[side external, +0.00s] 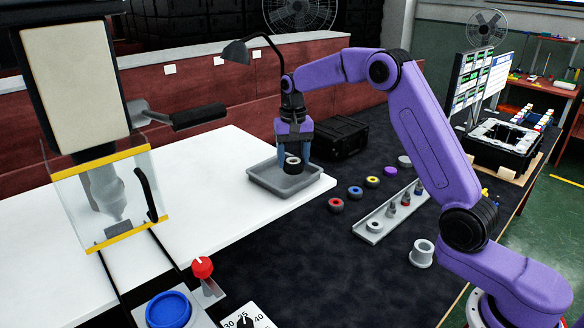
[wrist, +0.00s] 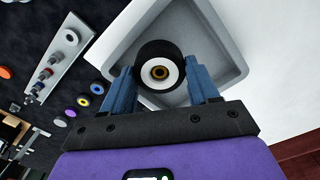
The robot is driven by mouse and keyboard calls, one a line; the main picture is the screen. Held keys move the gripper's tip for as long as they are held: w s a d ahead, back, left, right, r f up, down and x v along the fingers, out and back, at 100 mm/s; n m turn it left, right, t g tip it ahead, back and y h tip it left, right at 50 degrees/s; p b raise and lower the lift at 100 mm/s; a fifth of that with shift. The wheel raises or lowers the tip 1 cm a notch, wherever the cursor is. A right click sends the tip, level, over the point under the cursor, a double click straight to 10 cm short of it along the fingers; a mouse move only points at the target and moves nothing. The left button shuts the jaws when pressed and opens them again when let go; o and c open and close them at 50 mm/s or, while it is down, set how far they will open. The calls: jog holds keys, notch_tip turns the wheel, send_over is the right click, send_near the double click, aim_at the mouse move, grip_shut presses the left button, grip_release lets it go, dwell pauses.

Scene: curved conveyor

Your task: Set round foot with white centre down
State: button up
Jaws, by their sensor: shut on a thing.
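The round foot with white centre (wrist: 148,75) is a black ring with a white face and a small yellowish middle in the wrist view. My gripper (wrist: 160,82) is shut on it, with a blue finger on each side. In the side view the foot (side external: 293,162) hangs between the fingers of my gripper (side external: 294,155), over the grey tray (side external: 262,180). The tray's rim and floor also show behind the foot in the wrist view (wrist: 205,30). I cannot tell whether the foot touches the tray floor.
Several round feet with coloured centres, one of them red (side external: 335,205), lie on the dark mat right of the tray. A grey rail (side external: 372,230) with small parts stands beyond them. A black case (side external: 340,137) sits behind the tray. The white table (side external: 215,210) is clear around the tray's left.

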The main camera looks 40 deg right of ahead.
aim_at(292, 161)
jog(key=shift+w+f, duration=0.15)
jog(key=shift+f, duration=0.05)
jog(key=shift+w+f, duration=0.1)
jog(key=shift+f, duration=1.5)
jog(key=shift+f, duration=0.15)
jog(key=o, duration=1.1)
jog(key=shift+c, duration=0.2)
notch_tip(292, 161, up, 12)
jog(key=shift+f, duration=0.2)
jog(key=shift+r, duration=0.4)
